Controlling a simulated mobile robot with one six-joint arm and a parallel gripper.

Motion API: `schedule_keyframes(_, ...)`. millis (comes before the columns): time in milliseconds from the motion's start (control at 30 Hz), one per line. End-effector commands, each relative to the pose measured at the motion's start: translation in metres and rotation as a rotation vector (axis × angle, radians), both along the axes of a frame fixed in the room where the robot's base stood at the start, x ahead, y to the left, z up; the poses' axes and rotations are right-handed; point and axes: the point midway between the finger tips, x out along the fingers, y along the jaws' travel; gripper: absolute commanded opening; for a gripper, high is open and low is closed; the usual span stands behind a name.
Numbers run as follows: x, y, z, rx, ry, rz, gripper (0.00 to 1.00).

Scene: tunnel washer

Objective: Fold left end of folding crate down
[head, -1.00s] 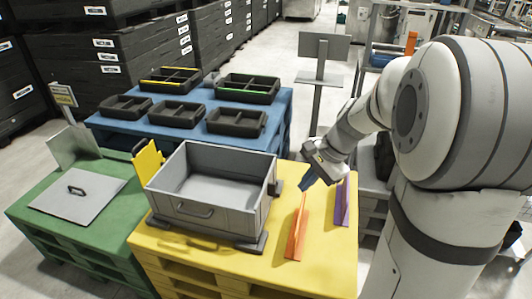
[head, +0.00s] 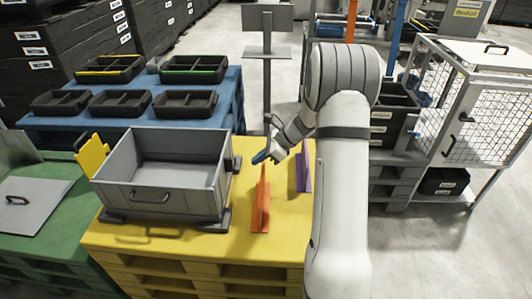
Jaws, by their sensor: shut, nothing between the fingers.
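The grey folding crate (head: 165,201) stands on the yellow pallet table (head: 180,240). Its walls are upright, and a handle (head: 150,197) shows on its front wall. A yellow plate (head: 92,156) stands upright by its left end. My gripper (head: 262,158) is to the right of the crate, above the yellow table and near the top of an orange upright piece (head: 261,205). It is shut with nothing in it and looks clear of the crate.
A purple upright piece (head: 304,170) stands behind and right of the orange one. A green table (head: 60,232) with a grey handled lid (head: 30,203) is at left. Black trays (head: 120,104) sit on a blue table behind. A mesh cage (head: 485,120) stands at right.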

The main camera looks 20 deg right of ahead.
Motion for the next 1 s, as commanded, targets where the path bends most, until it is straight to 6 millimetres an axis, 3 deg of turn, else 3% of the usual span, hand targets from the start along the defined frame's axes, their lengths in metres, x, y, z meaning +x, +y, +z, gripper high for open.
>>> schedule_keyframes(133, 0.008, 0.022, -0.021, 0.0, 0.001, 0.005, 0.0)
schedule_keyframes(400, 0.02, 0.051, -0.018, -0.002, -0.002, 0.004, 0.0)
schedule_keyframes(1000, 0.022, 0.059, -0.014, -0.014, 0.004, 0.007, 0.0)
